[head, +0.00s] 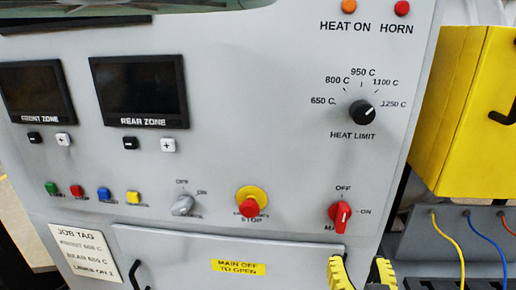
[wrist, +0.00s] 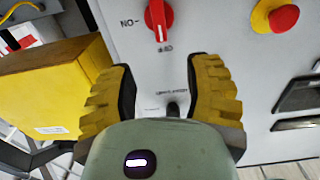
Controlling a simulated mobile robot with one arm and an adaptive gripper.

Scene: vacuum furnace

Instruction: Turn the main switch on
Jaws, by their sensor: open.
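The main switch (head: 341,216) is a red rotary handle at the lower right of the grey panel. Its handle stands roughly upright, towards the OFF mark, with ON to its right. It also shows, upside down, at the top of the wrist view (wrist: 158,18), beyond the fingertips. My gripper (head: 362,272) is at the bottom edge of the head view, below and slightly right of the switch. In the wrist view its yellow ridged fingers (wrist: 160,85) are wide apart with nothing held between them.
The black heat limit knob (head: 362,112) is above the switch. The red and yellow emergency stop (head: 251,203) and a grey selector (head: 182,206) are to its left. A yellow box (head: 465,110) stands to the right of the panel. The panel around the switch is clear.

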